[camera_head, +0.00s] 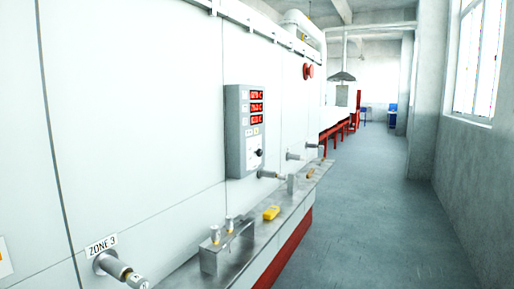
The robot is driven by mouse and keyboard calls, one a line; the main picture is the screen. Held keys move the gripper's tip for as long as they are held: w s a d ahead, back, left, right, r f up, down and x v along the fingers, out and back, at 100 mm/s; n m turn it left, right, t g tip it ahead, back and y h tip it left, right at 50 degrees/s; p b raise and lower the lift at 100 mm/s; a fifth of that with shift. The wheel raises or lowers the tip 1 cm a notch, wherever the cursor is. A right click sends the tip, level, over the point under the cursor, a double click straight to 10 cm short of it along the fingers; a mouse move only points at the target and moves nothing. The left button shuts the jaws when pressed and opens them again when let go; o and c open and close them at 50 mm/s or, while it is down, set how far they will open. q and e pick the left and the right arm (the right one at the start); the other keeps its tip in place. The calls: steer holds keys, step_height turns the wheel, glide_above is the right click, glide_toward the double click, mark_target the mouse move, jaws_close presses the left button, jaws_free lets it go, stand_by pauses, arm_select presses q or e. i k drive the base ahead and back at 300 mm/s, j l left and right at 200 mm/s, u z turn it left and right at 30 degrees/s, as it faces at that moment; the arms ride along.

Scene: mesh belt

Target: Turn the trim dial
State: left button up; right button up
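The black trim dial (258,153) sits low on the front of a grey control box (234,132) fixed to the white wall of the machine. Above the dial the box carries several red digital displays (256,107) and a row of small buttons (251,132). The dial is small here, and I cannot read its setting. Neither of my grippers shows in the head view.
A metal ledge (262,236) with fittings and a yellow object (271,212) runs below the box. Pipe stubs stick out of the wall, one by the "ZONE 3" label (102,245). The grey floor (375,225) to the right is clear up to the concrete wall (470,170).

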mark_target(259, 152)
steer(key=i+l, duration=0.45)
steer(key=i+l+u, duration=0.15)
steer(key=i+l, duration=0.3)
steer(key=l, duration=0.2)
steer(key=i+l, duration=0.45)
steer(key=l, duration=0.15)
steer(key=j+u, duration=0.05)
